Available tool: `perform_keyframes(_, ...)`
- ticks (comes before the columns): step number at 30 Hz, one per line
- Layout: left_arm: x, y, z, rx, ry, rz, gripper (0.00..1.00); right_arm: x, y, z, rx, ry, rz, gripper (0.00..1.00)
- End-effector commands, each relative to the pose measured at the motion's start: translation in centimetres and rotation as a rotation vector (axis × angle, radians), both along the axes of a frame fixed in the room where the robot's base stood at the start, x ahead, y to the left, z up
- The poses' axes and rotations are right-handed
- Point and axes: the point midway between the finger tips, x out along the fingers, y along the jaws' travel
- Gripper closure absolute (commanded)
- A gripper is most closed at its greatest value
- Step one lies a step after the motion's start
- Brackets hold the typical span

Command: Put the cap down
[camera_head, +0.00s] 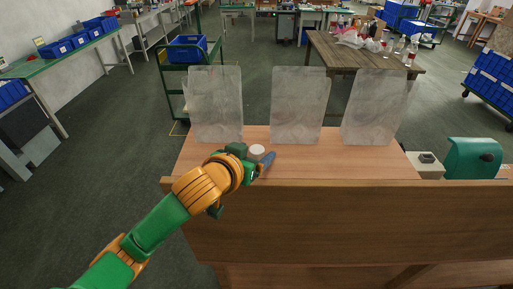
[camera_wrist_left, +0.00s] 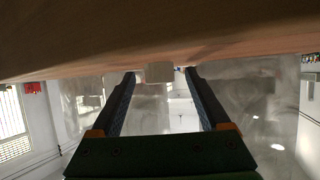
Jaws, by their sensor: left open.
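The white round cap (camera_head: 257,151) is on the wooden table, in front of the gap between the left and middle grey panels. It also shows in the left wrist view (camera_wrist_left: 159,72), against the table surface at the top of that picture. My left gripper (camera_head: 256,159) is low over the table with its jaws apart. In the left wrist view the fingertips (camera_wrist_left: 161,71) are on either side of the cap, with a visible gap at each side. The gripper partly hides the cap's lower part in the head view. My right gripper is not in view.
Three translucent grey panels (camera_head: 297,105) stand upright along the back of the table (camera_head: 345,165). A green machine (camera_head: 472,158) and a pale block with a dark top (camera_head: 427,164) are at the right end. The table between the cap and that block is clear.

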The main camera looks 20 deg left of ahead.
Motion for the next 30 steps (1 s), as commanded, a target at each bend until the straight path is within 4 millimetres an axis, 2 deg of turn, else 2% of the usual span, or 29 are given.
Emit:
perform_keyframes(5, 0.0, 0.0, 0.0, 0.000, 0.000, -0.001, 0.20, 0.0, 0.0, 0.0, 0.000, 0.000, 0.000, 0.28)
perform_keyframes(14, 0.0, 0.0, 0.0, -0.001, 0.000, 0.000, 0.99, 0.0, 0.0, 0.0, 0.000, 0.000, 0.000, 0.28)
perform_keyframes(23, 0.0, 0.0, 0.4, -0.003, -0.003, 0.000, 1.00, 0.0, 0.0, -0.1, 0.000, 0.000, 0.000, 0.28)
perform_keyframes(26, 0.1, -0.1, 1.8, -0.004, -0.007, -0.001, 1.00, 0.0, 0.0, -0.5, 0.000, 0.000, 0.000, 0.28)
perform_keyframes(30, 0.0, -0.1, 5.9, -0.004, -0.011, -0.002, 1.00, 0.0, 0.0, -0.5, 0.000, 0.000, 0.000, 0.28)
